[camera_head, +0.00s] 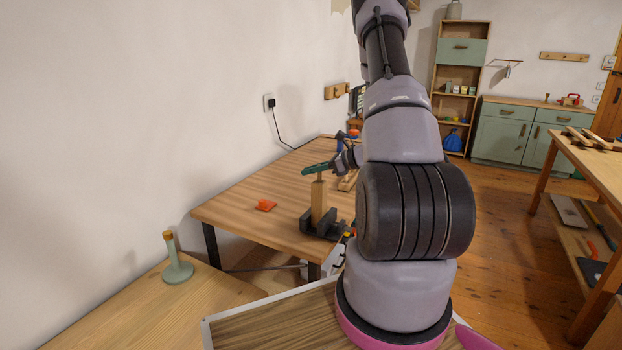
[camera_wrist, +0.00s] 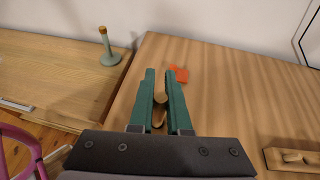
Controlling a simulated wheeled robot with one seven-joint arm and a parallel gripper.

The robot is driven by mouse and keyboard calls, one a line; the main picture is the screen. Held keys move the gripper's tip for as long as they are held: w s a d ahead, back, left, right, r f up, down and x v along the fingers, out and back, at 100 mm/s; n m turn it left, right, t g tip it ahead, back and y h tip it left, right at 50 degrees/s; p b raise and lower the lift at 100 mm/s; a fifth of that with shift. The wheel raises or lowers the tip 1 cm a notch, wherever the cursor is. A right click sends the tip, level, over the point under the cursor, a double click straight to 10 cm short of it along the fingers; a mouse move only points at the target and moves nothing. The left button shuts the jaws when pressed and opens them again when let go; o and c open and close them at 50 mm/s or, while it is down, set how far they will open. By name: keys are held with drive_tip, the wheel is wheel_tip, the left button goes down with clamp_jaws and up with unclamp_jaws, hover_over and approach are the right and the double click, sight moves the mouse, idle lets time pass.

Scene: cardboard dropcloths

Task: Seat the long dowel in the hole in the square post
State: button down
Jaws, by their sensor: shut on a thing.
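The square post (camera_head: 319,205) stands upright in a dark vise (camera_head: 322,225) on the far table. My gripper (camera_head: 318,168), with teal fingers, is directly above the post's top. In the wrist view my gripper (camera_wrist: 161,92) is shut on the long dowel (camera_wrist: 160,97), whose rounded tan end shows between the fingers. Only a short bit of dowel shows between the fingers and the post in the head view. The hole is hidden, so I cannot tell how deep the dowel is, or whether it is inside.
An orange block (camera_head: 265,205) lies on the table left of the post. A wooden rack (camera_wrist: 288,160) lies to the right in the wrist view. A pale green stand with a tan top (camera_head: 176,268) stands on the nearer table. The table's left part is mostly clear.

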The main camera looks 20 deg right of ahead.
drive_tip(key=shift+f, duration=1.2)
drive_tip(key=shift+f, duration=0.15)
drive_tip(key=c, duration=0.9)
unclamp_jaws()
drive_tip(key=shift+d, duration=0.1)
